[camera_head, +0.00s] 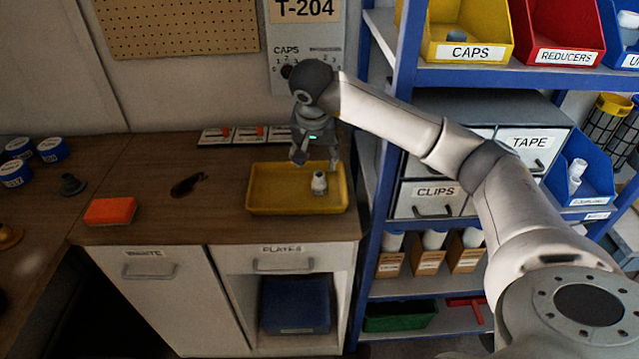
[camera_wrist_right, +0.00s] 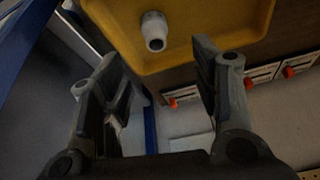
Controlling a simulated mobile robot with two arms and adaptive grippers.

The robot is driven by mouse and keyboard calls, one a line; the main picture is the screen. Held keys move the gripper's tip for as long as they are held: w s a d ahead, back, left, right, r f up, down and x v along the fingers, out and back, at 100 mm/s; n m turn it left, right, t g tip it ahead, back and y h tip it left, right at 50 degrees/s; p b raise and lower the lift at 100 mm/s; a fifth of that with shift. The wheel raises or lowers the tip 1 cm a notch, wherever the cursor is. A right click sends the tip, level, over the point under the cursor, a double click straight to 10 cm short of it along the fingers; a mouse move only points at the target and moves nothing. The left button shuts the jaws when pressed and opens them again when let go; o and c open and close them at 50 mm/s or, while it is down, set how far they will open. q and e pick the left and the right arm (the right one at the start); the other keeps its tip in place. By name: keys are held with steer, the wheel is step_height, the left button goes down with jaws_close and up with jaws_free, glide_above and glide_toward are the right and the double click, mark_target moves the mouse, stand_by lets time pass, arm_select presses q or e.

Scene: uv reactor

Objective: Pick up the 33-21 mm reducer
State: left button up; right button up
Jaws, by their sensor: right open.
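The white reducer (camera_head: 319,183) stands in the right part of the yellow tray (camera_head: 265,208) on the wooden counter. In the right wrist view the reducer (camera_wrist_right: 154,30) shows near the top, with a darker narrow end, inside the yellow tray (camera_wrist_right: 258,15). My right gripper (camera_head: 316,165) is open and empty above the tray, slightly behind the reducer in the head view. In the wrist view its two fingers (camera_wrist_right: 160,80) are spread apart, and the reducer lies beyond them, apart from both. My left gripper is not in view.
A blue shelf post (camera_head: 377,200) rises close to the tray's right.

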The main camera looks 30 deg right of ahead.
mark_target(319, 174)
steer(key=x, duration=0.2)
steer(key=d+p+x, duration=0.1)
steer(key=x, duration=0.2)
steer(key=shift+f, duration=0.1)
steer(key=p+x, duration=0.2)
steer(key=x, duration=0.2)
steer(key=shift+a+f, duration=0.1)
steer(key=shift+a, duration=0.05)
steer(key=shift+w+f, duration=0.15)
steer(key=shift+f, duration=0.35)
steer(key=c, duration=0.9)
